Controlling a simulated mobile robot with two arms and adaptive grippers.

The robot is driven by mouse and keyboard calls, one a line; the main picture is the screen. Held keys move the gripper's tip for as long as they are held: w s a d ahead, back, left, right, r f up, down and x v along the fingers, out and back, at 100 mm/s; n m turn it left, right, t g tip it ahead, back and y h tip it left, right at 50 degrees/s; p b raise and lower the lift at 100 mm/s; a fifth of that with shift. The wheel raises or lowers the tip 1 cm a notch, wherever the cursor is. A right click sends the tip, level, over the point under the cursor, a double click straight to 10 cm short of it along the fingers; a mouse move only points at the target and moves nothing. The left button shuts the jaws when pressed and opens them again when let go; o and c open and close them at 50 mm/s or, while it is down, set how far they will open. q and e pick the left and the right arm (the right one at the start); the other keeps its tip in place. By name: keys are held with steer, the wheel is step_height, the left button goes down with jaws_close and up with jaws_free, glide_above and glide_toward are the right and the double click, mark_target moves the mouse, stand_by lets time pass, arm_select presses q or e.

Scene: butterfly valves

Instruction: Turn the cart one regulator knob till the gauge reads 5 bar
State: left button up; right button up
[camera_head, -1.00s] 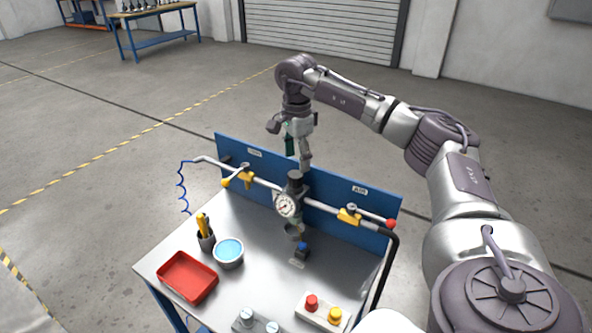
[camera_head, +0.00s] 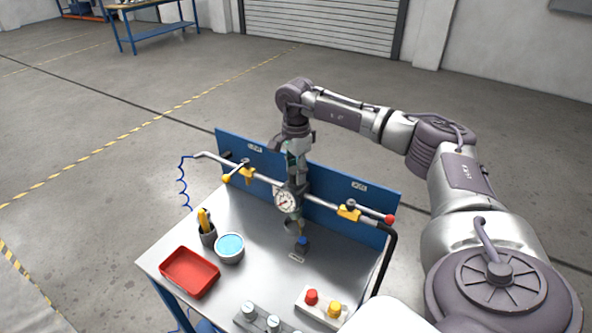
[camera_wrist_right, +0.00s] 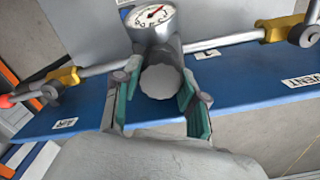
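The regulator has a dark ribbed knob on top, seen end-on as a grey disc in the right wrist view (camera_wrist_right: 160,82). Its white round gauge (camera_head: 284,201) faces the cart's front and also shows in the right wrist view (camera_wrist_right: 153,16). The gauge's numbers are too small to read. My right gripper (camera_head: 294,172) points down over the regulator. In the right wrist view its green-padded fingers (camera_wrist_right: 160,95) stand apart on either side of the knob, with little space around it; firm contact does not show. My left gripper is out of view.
A pipe with yellow-handled valves (camera_head: 348,213) runs left and right of the regulator, before a blue panel (camera_head: 330,192). The cart top (camera_head: 245,275) holds a red tray (camera_head: 190,272), a blue-filled bowl (camera_head: 229,247), a pen cup (camera_head: 207,235) and a button box (camera_head: 322,306).

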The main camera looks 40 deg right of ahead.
steer(key=shift+c, duration=1.1)
steer(key=shift+m, duration=0.3)
